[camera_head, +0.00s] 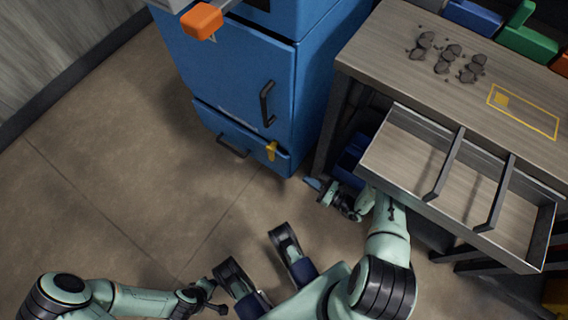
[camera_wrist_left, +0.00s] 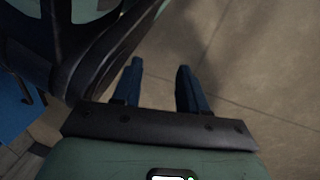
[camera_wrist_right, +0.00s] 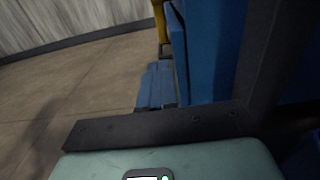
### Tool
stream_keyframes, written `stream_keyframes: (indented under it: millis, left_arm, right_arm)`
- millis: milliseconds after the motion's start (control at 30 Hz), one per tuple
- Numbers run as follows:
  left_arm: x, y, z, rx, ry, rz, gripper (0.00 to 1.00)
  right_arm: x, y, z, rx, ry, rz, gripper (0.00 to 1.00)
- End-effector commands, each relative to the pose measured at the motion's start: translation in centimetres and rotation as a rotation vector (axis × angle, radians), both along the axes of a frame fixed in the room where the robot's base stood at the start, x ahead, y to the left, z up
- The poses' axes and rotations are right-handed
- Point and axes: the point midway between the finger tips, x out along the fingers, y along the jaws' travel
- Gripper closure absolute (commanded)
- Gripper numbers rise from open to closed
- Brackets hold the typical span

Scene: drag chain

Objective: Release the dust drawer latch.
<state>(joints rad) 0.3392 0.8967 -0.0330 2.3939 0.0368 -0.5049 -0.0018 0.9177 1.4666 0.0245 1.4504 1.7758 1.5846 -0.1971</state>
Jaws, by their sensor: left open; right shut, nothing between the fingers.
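The dust drawer (camera_head: 238,138) is the low blue front of the blue cabinet, closed, with a black handle (camera_head: 232,147). Its yellow latch (camera_head: 271,151) stands upright near the drawer's right end. The latch also shows as a yellow bar at the top of the right wrist view (camera_wrist_right: 159,18). My right gripper (camera_head: 313,184) is shut and empty, low in front of the cabinet, to the right of the latch and apart from it. Its blue fingers (camera_wrist_right: 155,86) lie together below the latch in the right wrist view. My left gripper (camera_head: 208,298) is open and empty over the floor; its fingers (camera_wrist_left: 158,85) are spread.
A workbench (camera_head: 420,85) with an open divided drawer (camera_head: 400,155) stands close to my right arm. Dark chunks (camera_head: 447,58) lie on its top. A blue bin (camera_head: 350,160) is under the bench. An orange-ended lever (camera_head: 202,20) juts out above the cabinet. Floor at left is clear.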

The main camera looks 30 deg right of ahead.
Motion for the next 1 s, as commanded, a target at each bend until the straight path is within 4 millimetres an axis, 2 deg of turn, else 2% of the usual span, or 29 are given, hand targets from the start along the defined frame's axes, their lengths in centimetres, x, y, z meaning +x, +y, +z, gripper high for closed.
stream_keyframes:
  millis: [467,667,1000]
  left_arm:
    - [0.0,0.0,-0.1,0.0,0.002,0.0,0.57]
    - [-1.1,0.2,-0.9,-0.002,0.037,0.003,0.57]
    - [-4.2,0.6,-2.8,-0.008,0.139,0.014,0.57]
  right_arm:
    - [0.6,0.0,0.2,-0.006,-0.002,-0.003,1.0]
    - [3.3,1.2,0.2,-0.004,-0.004,0.001,1.0]
    - [9.9,4.0,0.2,-0.006,-0.005,-0.001,1.0]
